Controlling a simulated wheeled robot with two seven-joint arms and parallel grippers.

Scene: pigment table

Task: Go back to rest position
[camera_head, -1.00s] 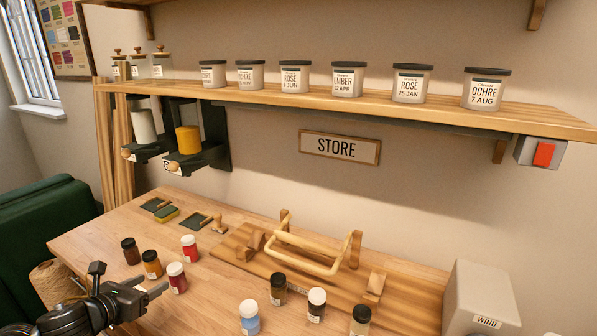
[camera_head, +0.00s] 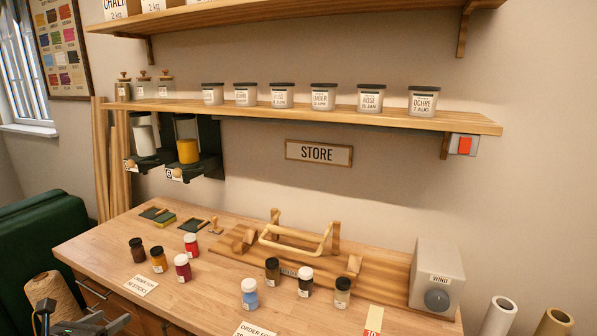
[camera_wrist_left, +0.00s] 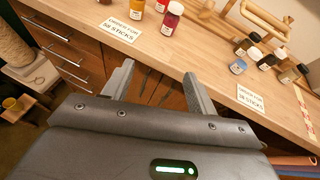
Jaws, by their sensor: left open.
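My left gripper (camera_wrist_left: 160,85) is open and empty in the left wrist view, its two fingers apart in front of the drawer fronts below the table edge. In the head view only part of the left gripper and wrist (camera_head: 90,325) shows at the bottom left corner, below and in front of the table. My right gripper is not in view.
Several pigment jars, among them a red one (camera_head: 183,268) and a blue one (camera_head: 250,294), stand on the wooden table (camera_head: 110,250). A wooden rack (camera_head: 300,240) lies behind them. A grey WIND box (camera_head: 440,268) stands right. A twine spool (camera_head: 53,291) is at left.

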